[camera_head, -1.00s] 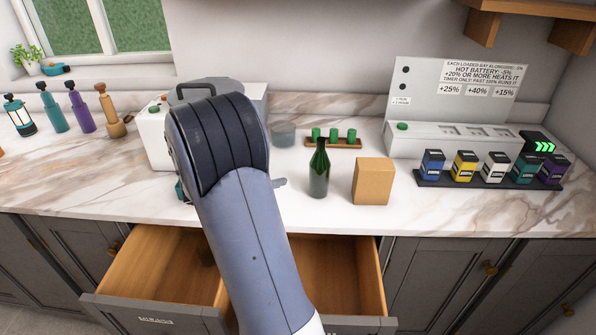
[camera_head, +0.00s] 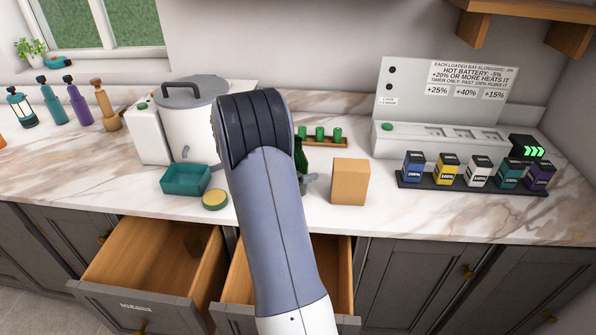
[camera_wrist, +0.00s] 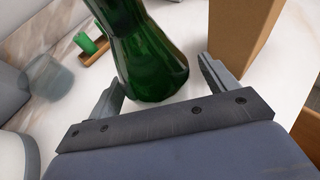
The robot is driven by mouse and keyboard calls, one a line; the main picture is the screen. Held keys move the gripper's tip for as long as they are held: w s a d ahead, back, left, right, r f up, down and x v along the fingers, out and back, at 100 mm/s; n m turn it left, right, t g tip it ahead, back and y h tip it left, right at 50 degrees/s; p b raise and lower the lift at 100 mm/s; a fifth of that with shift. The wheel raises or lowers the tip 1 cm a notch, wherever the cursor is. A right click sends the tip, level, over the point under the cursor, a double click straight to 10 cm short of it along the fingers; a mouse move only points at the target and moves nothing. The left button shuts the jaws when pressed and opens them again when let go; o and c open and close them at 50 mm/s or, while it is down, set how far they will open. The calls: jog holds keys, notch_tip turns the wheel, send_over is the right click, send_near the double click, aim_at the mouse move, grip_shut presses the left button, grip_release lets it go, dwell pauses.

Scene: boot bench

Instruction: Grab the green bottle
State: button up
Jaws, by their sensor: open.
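The green bottle (camera_wrist: 150,55) stands on the marble counter. In the wrist view it fills the space between and just beyond the two fingers of my gripper (camera_wrist: 162,74), its top cut off by the frame edge. The fingers are open, one at each side of its lower part. The left finger looks close to the glass; I cannot tell if it touches. In the head view my arm hides most of the bottle (camera_head: 300,157), with only a green strip showing.
A cardboard box (camera_head: 350,181) stands close to the right of the bottle. Behind is a wooden rack (camera_head: 325,143) with small green pieces. A teal tray (camera_head: 185,180), a yellow-topped round tin (camera_head: 215,200) and a large pot (camera_head: 190,128) are left. Two drawers (camera_head: 150,262) stand open below.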

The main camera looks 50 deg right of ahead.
jog(key=shift+c, duration=0.4)
jog(key=c, duration=1.1)
jog(key=shift+c, duration=0.2)
